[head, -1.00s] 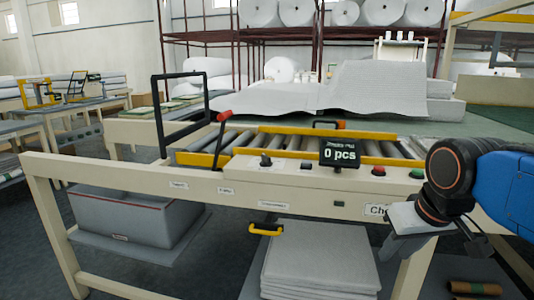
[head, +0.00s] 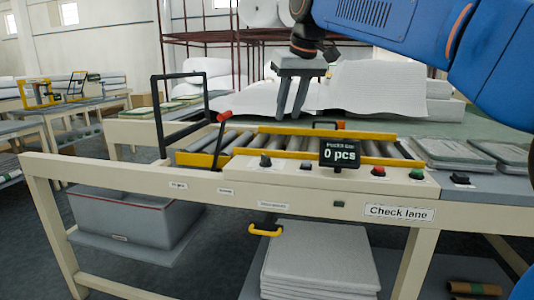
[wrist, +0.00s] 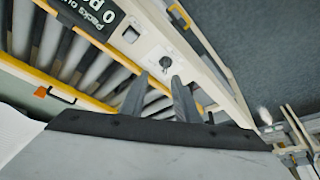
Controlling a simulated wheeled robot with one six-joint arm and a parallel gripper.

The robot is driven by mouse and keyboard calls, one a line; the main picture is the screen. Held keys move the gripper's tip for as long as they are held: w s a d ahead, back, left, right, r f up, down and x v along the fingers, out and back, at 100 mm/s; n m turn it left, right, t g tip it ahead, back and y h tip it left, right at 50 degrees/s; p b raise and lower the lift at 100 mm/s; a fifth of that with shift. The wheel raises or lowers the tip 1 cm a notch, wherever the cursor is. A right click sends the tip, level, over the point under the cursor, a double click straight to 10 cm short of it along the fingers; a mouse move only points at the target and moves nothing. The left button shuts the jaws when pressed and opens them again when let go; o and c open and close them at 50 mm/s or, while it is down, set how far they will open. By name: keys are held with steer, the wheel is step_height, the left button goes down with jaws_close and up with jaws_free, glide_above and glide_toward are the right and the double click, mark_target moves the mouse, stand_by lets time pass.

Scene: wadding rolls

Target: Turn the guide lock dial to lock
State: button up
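A small black dial (head: 265,161) sits on the cream front panel of the check lane, left of the counter display. It also shows in the wrist view as a round black knob (wrist: 167,62) on a pale plate, just beyond my fingertips. Its marks are too small to read. My gripper (head: 289,116) hangs with its fingers pointing down, above the roller bed in the head view. In the wrist view my gripper (wrist: 161,77) has its two grey fingers apart, with nothing between them. The fingers are not touching the dial.
The counter display (head: 340,152) reads 0 pcs. A red button (head: 378,171) and a green button (head: 416,173) are to its right. A red-tipped lever (head: 224,117) and a black frame (head: 181,112) stand at the left. Yellow rails (head: 325,131) edge the rollers.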

mark_target(266, 156)
steer(key=a+x, duration=0.1)
steer(key=x, duration=0.4)
steer(key=w+a+x, duration=0.1)
steer(key=x, duration=0.5)
steer(key=a+r+x, duration=0.1)
steer(key=x, duration=0.5)
steer(key=shift+w+f, duration=0.1)
steer(key=shift+w, duration=0.1)
steer(key=shift+c, duration=0.6)
jaws_close()
